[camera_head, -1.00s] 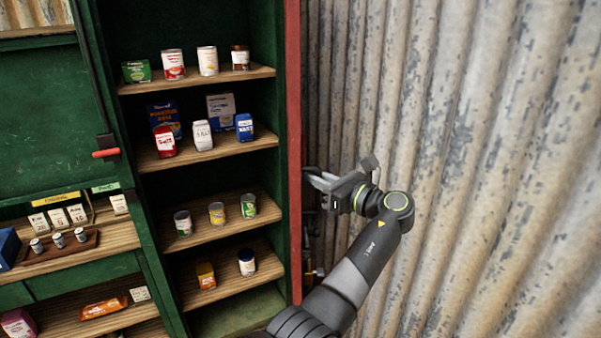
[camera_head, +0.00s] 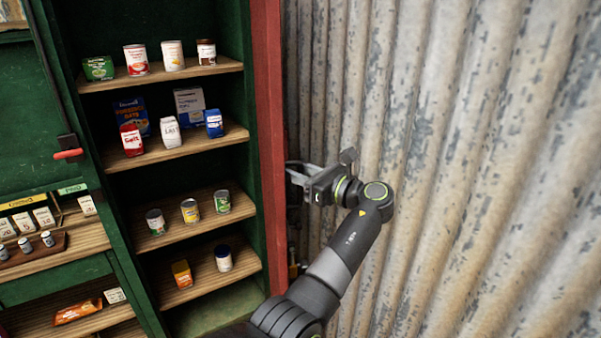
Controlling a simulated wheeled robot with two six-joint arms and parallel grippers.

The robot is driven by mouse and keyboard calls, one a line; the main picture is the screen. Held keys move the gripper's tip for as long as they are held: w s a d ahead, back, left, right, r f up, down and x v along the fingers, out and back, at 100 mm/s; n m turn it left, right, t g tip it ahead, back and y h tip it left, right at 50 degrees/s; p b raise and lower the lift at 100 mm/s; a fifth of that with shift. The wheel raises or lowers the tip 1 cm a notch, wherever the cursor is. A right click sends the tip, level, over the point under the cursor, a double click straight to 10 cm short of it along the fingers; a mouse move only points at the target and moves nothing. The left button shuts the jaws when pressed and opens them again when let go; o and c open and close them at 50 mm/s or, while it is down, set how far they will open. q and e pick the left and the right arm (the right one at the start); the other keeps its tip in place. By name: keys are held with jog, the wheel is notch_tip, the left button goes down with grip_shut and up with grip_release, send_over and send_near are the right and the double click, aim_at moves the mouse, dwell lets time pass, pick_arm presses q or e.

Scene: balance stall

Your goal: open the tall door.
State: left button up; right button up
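The tall cabinet stands open, with its shelves (camera_head: 186,149) in plain view. A tall red panel (camera_head: 267,120) runs down the right side of the opening; it looks like the tall door seen nearly edge-on. I cannot tell whether the fingers touch the panel. A handle on the panel is not visible.
Cans, boxes and cartons (camera_head: 171,133) stand on the shelves. To the left is a green panel with a red-gripped handle (camera_head: 68,154), above a counter with price cards (camera_head: 43,216). A corrugated metal wall (camera_head: 470,150) fills the right, close behind my arm.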

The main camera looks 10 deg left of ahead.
pick_arm(q)
jog(key=shift+d, duration=0.15)
jog(key=b+v, duration=0.3)
jog(key=v, duration=0.4)
jog(key=shift+d, duration=0.1)
dwell(0.3)
